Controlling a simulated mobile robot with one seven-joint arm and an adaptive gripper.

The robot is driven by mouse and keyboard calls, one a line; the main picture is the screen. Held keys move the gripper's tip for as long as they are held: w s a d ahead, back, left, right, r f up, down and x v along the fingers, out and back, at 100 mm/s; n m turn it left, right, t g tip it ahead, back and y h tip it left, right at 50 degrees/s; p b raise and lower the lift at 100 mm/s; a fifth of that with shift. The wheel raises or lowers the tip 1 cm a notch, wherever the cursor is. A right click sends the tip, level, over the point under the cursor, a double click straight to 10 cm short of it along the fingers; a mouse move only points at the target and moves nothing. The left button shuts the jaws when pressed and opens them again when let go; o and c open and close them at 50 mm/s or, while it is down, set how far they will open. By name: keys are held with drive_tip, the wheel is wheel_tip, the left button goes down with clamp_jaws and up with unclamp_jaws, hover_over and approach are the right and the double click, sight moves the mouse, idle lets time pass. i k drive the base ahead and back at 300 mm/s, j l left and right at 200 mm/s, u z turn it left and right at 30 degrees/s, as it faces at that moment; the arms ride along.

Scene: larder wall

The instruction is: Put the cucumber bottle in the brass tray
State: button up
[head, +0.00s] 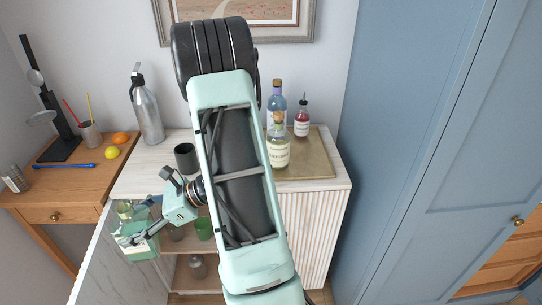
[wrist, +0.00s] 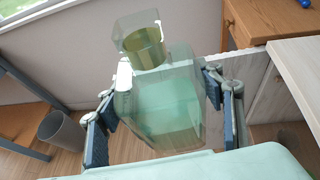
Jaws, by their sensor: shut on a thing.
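A clear green square bottle, which I take for the cucumber bottle (head: 141,246), is held at the left, in front of the cabinet. In the wrist view the bottle (wrist: 165,105) fills the middle, with a short neck and a yellowish ring inside its cap. My gripper (head: 133,230) is shut on its sides, and the fingers show on both sides in the wrist view. The brass tray (head: 319,158) lies on the cabinet top at the right, beyond my arm. My arm hides part of its left side.
The tray's right and front parts look bare. A dark cup (head: 185,157) and metal siphon (head: 147,110) stand left. The cabinet door (head: 100,260) is open.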

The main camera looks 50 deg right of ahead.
sight(311, 160)
drive_tip(key=k+z, duration=0.2)
drive_tip(key=z, duration=1.8)
drive_tip(key=j+z, duration=0.25)
drive_tip(key=j, duration=0.25)
drive_tip(key=k+j, duration=0.15)
drive_tip(key=j, duration=0.15)
